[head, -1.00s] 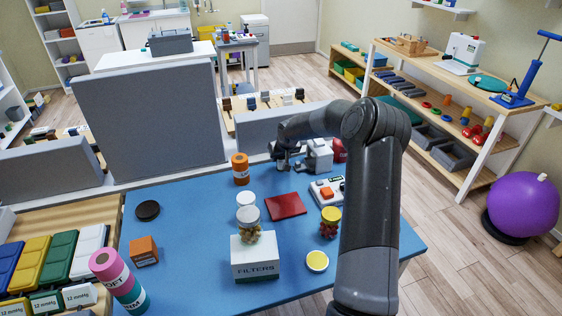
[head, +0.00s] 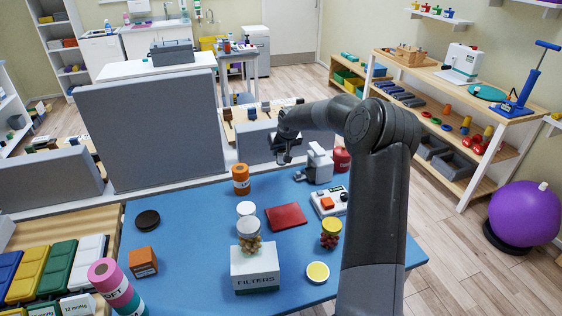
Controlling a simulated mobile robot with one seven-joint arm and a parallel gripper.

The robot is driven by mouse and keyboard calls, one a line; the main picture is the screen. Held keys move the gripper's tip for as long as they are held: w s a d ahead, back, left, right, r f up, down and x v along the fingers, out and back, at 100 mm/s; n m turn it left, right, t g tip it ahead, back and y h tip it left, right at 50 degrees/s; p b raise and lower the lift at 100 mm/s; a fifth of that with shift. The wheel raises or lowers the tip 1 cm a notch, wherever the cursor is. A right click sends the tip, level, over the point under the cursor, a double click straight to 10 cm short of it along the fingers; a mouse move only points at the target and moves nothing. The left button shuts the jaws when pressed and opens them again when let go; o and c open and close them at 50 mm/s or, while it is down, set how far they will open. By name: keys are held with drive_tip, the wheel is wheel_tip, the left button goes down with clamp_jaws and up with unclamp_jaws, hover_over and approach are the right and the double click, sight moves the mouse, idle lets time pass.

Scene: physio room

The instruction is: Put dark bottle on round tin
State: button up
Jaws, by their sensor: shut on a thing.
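My gripper (head: 285,158) is beyond the far edge of the blue table, raised above it, with my arm reaching in from the right. It is shut on a small dark thing, which I take to be the dark bottle; its outline is mostly lost against the dark gripper. No other dark bottle shows on the table. A flat, round black tin (head: 147,219) lies on the left of the table, with nothing on it. My gripper is well to the right of this tin and higher.
The blue table (head: 195,225) carries an orange bottle (head: 240,180), a red book (head: 286,217), a FILTERS box (head: 254,268) with a jar (head: 249,237) on it, and an orange box (head: 143,262). A grey partition (head: 150,130) stands behind. Bare table surrounds the black tin.

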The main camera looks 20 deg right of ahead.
drive_tip(key=shift+r, duration=1.4)
wheel_tip(320, 180, up, 8)
drive_tip(key=shift+a+r, duration=0.15)
drive_tip(key=shift+a, duration=0.5)
drive_tip(key=s+a+n+y, duration=0.2)
drive_tip(key=a+n, duration=0.2)
drive_tip(key=a, duration=1.7)
drive_tip(key=n+g+y, duration=0.1)
drive_tip(key=n+y, duration=0.1)
drive_tip(key=n, duration=0.1)
hover_over(146, 218)
wheel_tip(146, 218, down, 12)
drive_tip(key=shift+s+f, duration=0.1)
drive_tip(key=shift+f, duration=1.95)
